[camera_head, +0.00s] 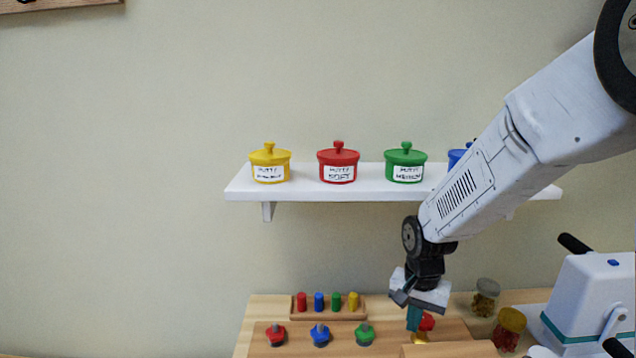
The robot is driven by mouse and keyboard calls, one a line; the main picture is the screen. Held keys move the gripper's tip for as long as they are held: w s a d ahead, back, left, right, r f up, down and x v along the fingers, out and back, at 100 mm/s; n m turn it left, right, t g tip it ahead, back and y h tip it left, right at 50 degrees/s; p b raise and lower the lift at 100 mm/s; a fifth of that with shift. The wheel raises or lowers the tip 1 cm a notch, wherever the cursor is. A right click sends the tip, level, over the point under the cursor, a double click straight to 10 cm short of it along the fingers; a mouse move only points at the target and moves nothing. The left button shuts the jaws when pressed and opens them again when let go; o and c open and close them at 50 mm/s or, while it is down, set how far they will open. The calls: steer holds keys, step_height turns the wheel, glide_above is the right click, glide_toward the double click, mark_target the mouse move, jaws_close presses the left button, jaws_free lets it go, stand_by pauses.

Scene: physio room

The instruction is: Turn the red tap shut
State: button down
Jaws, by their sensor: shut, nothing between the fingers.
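The red tap (427,322) is at the lower right of the table, with a red handle and a brass-coloured part below it. My gripper (414,320) points down over it from the upper right, its teal fingers shut and empty. The fingers overlap the left side of the red handle in the picture, and I cannot tell whether they touch it. Part of the tap is hidden behind the fingers, so its handle angle is unclear.
Red (276,333), blue (320,335) and green knobs (365,334) stand on a wooden board left of the tap. Behind is a rack of coloured pegs (327,314). Jars (509,328) and a white machine (590,300) stand to the right. A shelf (300,193) holds several lidded pots.

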step_height(320, 180, up, 6)
steer(key=shift+f, duration=0.2)
steer(key=shift+s, duration=0.1)
stand_by(0.3)
